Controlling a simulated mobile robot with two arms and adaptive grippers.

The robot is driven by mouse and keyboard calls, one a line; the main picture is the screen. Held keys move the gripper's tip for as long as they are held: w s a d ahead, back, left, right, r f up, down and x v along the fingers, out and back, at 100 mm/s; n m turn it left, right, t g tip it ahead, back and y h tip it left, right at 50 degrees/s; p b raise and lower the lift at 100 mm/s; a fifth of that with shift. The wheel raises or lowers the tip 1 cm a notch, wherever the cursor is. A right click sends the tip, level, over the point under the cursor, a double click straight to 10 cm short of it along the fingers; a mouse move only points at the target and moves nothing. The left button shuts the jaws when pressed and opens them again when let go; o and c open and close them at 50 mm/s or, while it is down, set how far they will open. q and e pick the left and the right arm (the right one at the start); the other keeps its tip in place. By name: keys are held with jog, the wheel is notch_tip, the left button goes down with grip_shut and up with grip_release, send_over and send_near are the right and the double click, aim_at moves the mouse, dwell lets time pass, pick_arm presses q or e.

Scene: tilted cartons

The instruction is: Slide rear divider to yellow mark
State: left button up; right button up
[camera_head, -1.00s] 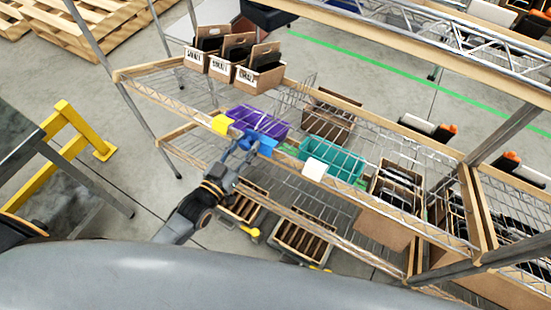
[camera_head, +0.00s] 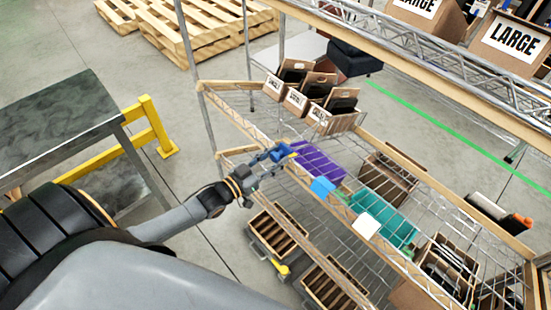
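My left gripper (camera_head: 282,152), with blue fingers, is at the front edge of the wire shelf (camera_head: 440,290), by the left end of a purple bin (camera_head: 320,164). Whether its fingers are open or shut is too small to tell. A bit of yellow (camera_head: 295,149) shows beside the fingers; most of the yellow mark seems hidden behind them. A blue tag (camera_head: 322,187) and a white tag (camera_head: 366,225) sit farther right on the shelf edge. I cannot clearly pick out the rear divider among the shelf wires. My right gripper is not in view.
A teal bin (camera_head: 388,217) and brown cartons stand on the shelf. Labelled small cartons (camera_head: 297,101) stand at its far left. More cartons (camera_head: 277,232) are below. A dark table (camera_head: 60,118) and yellow rail (camera_head: 152,125) are on the left. Metal uprights and an upper shelf frame the rack.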

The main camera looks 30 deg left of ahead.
pick_arm(q)
jog(key=o, duration=0.3)
jog(key=shift+s, duration=0.1)
jog(key=v, duration=1.1)
jog(key=shift+s, duration=0.35)
jog(key=shift+a, duration=0.15)
